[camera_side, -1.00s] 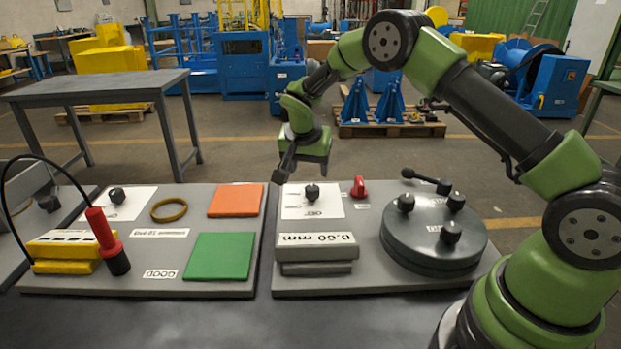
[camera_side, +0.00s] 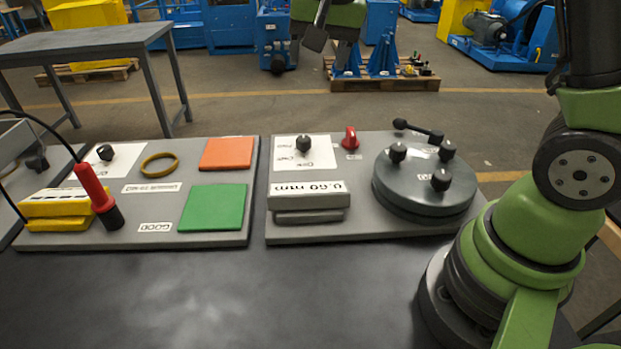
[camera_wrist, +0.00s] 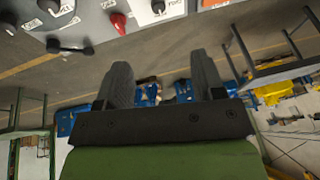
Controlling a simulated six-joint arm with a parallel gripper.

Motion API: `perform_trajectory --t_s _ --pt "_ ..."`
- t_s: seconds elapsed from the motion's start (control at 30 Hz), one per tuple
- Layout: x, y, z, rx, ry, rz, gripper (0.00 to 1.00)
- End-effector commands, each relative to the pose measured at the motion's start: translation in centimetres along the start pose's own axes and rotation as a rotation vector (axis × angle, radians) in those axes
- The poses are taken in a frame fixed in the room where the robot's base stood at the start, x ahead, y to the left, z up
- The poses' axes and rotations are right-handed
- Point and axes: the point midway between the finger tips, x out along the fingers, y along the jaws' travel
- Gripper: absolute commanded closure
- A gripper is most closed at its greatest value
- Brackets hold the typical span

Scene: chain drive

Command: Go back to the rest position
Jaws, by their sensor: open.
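My gripper (camera_side: 322,30) is at the top edge of the side view, raised well above and behind the two grey boards; part of it is cut off by the frame. In the wrist view my gripper (camera_wrist: 162,75) shows two dark fingers spread apart, with nothing between them. No chain or sprocket can be made out in either view.
The right board holds a round dark plate with knobs (camera_side: 425,185), a red knob (camera_side: 350,138) and a grey block (camera_side: 308,194). The left board has an orange pad (camera_side: 227,154), a green pad (camera_side: 212,207), a brown ring (camera_side: 159,165) and a red-handled probe (camera_side: 95,190).

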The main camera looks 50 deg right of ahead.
Motion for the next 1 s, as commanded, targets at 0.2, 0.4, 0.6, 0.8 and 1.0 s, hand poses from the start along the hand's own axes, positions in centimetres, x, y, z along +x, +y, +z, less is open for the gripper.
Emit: perform_trajectory --t_s 0.2,0.4,0.6,0.8,1.0 --pt "-7.4 3.2 4.9 -0.130 0.002 -0.158 0.37" --pt "-11.1 6.6 10.2 -0.258 0.024 -0.302 0.37" --pt "-12.1 8.9 14.1 -0.354 0.053 -0.404 0.37" --pt "-12.2 9.6 15.4 -0.389 0.064 -0.438 0.37" --pt "-12.2 9.6 15.4 -0.389 0.064 -0.438 0.37"
